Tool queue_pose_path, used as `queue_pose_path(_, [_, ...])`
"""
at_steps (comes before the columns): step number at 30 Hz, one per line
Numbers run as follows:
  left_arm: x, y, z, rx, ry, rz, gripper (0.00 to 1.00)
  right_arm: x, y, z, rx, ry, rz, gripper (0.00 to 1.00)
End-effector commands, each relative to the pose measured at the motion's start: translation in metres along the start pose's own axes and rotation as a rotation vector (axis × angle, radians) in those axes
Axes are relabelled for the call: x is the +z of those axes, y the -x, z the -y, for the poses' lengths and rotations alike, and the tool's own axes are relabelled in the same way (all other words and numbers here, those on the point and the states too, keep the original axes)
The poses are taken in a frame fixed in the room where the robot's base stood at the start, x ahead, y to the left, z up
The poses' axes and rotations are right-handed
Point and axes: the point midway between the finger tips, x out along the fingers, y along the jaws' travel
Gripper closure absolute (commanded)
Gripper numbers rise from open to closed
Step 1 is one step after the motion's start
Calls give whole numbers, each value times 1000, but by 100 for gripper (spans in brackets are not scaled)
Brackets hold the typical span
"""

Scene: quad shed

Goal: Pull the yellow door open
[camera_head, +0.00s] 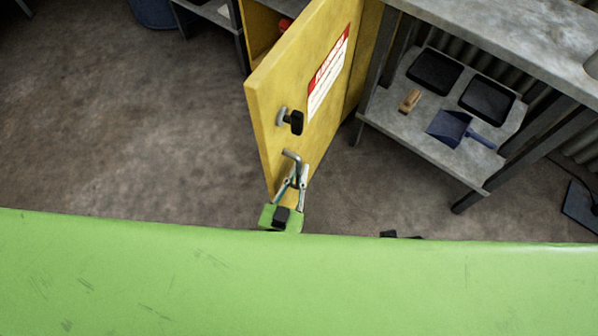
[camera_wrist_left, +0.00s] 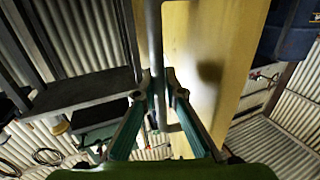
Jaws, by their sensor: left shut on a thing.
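The yellow door (camera_head: 285,85) stands swung open from its yellow cabinet (camera_head: 262,32), and part of the cabinet's inside shows behind it. The door has a red-and-white label and a dark knob (camera_head: 291,121). A grey metal handle (camera_head: 291,156) sits low near the door's free edge. My left gripper (camera_head: 294,175) is at this handle, shut on it. In the left wrist view the handle's grey bar (camera_wrist_left: 155,45) runs between the two green fingers (camera_wrist_left: 157,82), with the door's yellow face (camera_wrist_left: 205,50) behind it. My right gripper does not show.
A grey metal workbench (camera_head: 530,45) with a lower shelf (camera_head: 400,122) stands right of the door, holding black trays, a brush and a blue dustpan (camera_head: 450,127). The concrete floor (camera_head: 130,130) left of the door is clear. My green body fills the bottom.

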Motion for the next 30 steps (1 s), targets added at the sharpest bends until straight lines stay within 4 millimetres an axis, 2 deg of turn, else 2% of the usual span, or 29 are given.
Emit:
queue_pose_path(8, [-1, 0, 0, 0, -1, -2, 100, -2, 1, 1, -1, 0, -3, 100])
queue_pose_path(9, [-1, 0, 0, 0, -1, -2, 85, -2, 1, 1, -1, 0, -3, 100])
queue_pose_path(10, [0, 0, 0, 0, -1, -2, 83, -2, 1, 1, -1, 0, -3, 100])
queue_pose_path(20, [0, 2, 0, 0, 0, 0, 83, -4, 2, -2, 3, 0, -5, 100])
queue_pose_path(25, [1, 21, 0, 0, 0, 3, 83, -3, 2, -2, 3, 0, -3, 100])
queue_pose_path(30, [2, 58, 0, 0, 0, 4, 83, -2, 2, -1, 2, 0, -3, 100])
